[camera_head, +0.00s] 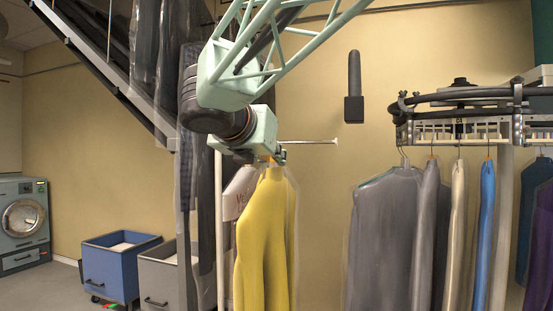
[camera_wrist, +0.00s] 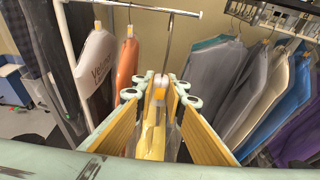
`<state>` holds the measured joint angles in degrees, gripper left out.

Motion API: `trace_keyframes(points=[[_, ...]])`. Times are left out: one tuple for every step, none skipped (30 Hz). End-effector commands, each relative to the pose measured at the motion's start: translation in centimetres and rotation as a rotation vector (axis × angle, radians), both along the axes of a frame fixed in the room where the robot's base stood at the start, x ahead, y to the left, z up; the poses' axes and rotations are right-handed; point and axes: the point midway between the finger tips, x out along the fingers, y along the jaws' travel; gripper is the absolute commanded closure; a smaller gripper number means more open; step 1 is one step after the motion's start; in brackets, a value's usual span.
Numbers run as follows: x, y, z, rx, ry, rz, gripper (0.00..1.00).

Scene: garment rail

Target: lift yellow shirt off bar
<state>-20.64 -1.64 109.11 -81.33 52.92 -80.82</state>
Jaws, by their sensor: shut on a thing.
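The yellow shirt (camera_head: 263,235) hangs straight down below my gripper (camera_head: 274,158) in the head view, with clear film at its right edge. In the wrist view my gripper (camera_wrist: 160,90) is shut on the neck of the shirt's hanger (camera_wrist: 167,50), and a strip of yellow (camera_wrist: 151,142) shows between the fingers. The hanger's metal hook rises to the bar (camera_wrist: 150,8); I cannot tell whether it rests on it. The bar's free end (camera_head: 320,141) shows to the right of my gripper in the head view.
A white bagged garment (camera_wrist: 97,62) and an orange garment (camera_wrist: 127,67) hang left of my gripper. To the right, a conveyor rail (camera_head: 460,128) carries several garments, with a grey one (camera_head: 385,235) nearest. A blue bin (camera_head: 112,270) and a grey bin (camera_head: 160,280) stand at left.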

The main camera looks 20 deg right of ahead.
Motion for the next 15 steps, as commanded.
trace_keyframes(points=[[-0.3,0.2,0.1,0.0,-0.001,0.001,1.0],[-0.4,0.3,0.1,0.0,-0.001,0.001,1.0],[-0.6,0.4,0.1,0.0,-0.001,0.001,1.0],[-0.7,0.5,0.1,0.0,-0.001,0.002,1.0],[-0.9,0.6,0.1,0.001,-0.002,0.002,1.0],[-1.1,0.8,0.1,0.001,-0.002,0.002,1.0],[-1.3,0.9,0.1,0.0,-0.001,0.002,1.0],[-1.4,1.0,0.2,0.0,-0.001,0.002,1.0],[-1.6,1.2,0.2,0.001,-0.002,0.002,1.0],[-1.8,1.2,0.2,0.0,-0.001,0.001,1.0],[-1.9,1.3,0.2,0.0,-0.001,0.001,1.0],[-2.1,1.5,0.1,0.0,-0.001,0.001,1.0],[-2.2,1.6,0.1,0.0,-0.001,0.002,1.0],[-2.4,1.7,0.1,0.0,-0.001,0.002,1.0],[-2.6,1.8,0.1,0.0,-0.001,0.002,1.0]])
